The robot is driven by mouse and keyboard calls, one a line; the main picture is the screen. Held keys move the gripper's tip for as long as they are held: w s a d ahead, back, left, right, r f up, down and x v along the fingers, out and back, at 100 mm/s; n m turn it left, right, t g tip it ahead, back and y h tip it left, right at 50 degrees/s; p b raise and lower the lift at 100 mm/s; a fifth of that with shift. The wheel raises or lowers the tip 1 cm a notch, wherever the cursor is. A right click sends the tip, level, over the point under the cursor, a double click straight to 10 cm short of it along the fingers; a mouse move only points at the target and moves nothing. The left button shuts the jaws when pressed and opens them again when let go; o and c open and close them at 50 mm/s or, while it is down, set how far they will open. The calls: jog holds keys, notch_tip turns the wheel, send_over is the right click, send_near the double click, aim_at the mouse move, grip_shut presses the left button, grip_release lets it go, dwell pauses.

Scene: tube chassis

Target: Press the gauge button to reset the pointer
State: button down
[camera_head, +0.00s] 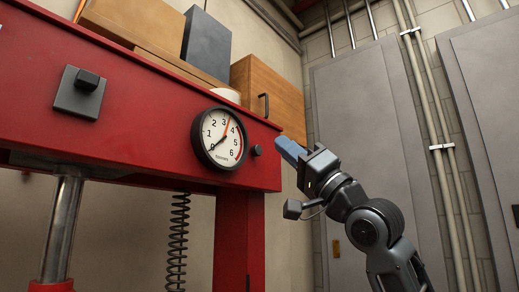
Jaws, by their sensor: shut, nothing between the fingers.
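The round gauge (220,139) has a black rim and a white face numbered 0 to 6. It is mounted on the red beam. A black pointer on it points down-left near 0, and an orange-red pointer points up near 3 to 4. The small dark button (256,150) sits on the beam just right of the gauge. My gripper (283,143) has blue fingers, which are shut and empty. Its fingertips are just right of the button in the picture; I cannot tell how far they are from it in depth.
The red press frame (130,105) fills the left side, with a dark square switch (80,93), a metal column (63,230) and a coiled spring (179,240). Wooden boxes (270,95) stand on top. Grey cabinets (365,110) and wall pipes are behind my arm.

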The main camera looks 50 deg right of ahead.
jog(key=shift+w, duration=1.25)
jog(key=shift+a, duration=0.1)
dwell(1.1)
jog(key=shift+w, duration=0.4)
jog(key=shift+w, duration=0.45)
dwell(0.6)
dwell(0.3)
jog(key=shift+s, duration=0.85)
jog(key=shift+s+b, duration=0.35)
jog(key=shift+s, duration=2.15)
